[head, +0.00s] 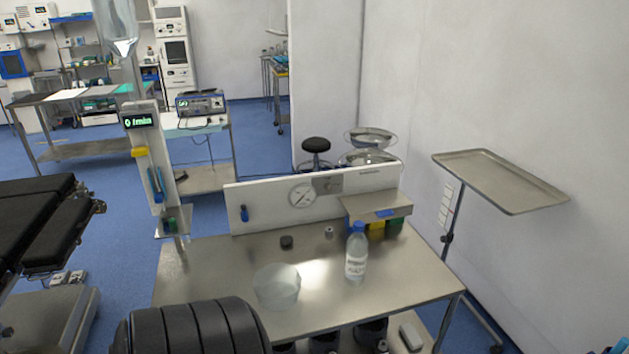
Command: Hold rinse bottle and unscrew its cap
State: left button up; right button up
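The rinse bottle (355,265) stands upright on the right half of the metal table in the head view. It is clear, with a white label and dark print. Its blue cap (358,227) sits on top of the neck. Neither of my grippers shows in this view. Nothing is seen touching the bottle or the cap.
A translucent round bowl (277,287) stands left of the bottle on the steel table (215,265). A small dark round item (286,242) and a small metal piece (329,232) lie behind. A shelf with coloured boxes (377,207) stands behind the bottle. A tray stand (500,180) is at right.

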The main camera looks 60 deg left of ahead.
aim_at(356, 244)
jog(key=j+u, duration=0.1)
jog(key=u, duration=1.45)
jog(key=k+j, duration=0.05)
jog(key=j, duration=0.05)
